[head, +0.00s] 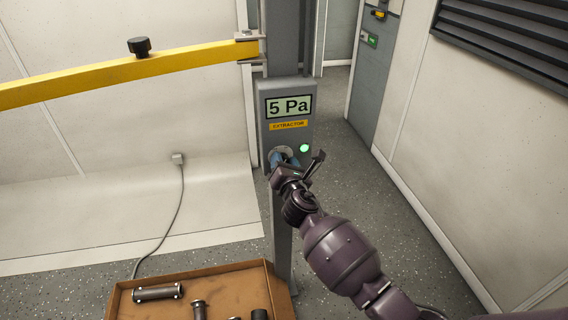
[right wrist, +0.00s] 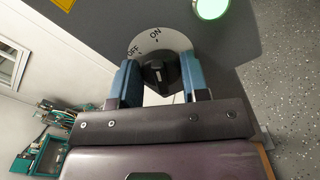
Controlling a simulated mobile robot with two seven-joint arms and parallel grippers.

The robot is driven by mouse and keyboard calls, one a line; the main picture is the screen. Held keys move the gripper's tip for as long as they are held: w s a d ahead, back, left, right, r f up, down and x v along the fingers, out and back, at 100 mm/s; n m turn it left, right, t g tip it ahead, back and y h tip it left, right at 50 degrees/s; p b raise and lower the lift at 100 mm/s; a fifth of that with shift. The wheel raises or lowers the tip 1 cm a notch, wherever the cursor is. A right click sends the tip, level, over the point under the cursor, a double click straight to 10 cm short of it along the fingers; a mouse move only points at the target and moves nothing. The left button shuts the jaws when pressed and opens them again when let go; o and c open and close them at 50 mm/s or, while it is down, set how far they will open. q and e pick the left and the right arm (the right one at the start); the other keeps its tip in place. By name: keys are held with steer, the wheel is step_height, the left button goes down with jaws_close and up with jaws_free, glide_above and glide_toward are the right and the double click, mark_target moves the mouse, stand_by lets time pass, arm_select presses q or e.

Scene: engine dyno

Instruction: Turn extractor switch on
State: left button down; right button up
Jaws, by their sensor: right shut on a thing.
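The grey extractor box (head: 262,128) hangs on a post, with a yellow EXTRACTOR label and a display (head: 289,107) reading 5 Pa. Its round green lamp (head: 304,148) is lit, and the lamp also shows in the right wrist view (right wrist: 211,8). My right gripper (head: 283,158) is at the switch, its blue fingers either side of the black switch knob (right wrist: 160,75) and shut on it. The knob's white mark points up, near ON on the pale dial plate (right wrist: 170,40); OFF is to the left. The fingers hide most of the knob in the head view. My left gripper is out of view.
A yellow barrier arm (head: 120,75) with a black knob (head: 139,46) reaches left from the post above the box. A brown tray (head: 215,278) with several metal parts stands below. A cable (head: 172,215) runs down the left wall. Floor to the right is clear.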

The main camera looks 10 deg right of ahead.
stand_by(0.4)
steer(key=o, duration=0.9)
steer(key=s, duration=1.1)
steer(key=shift+w+m, duration=0.1)
steer(key=shift+m, duration=0.3)
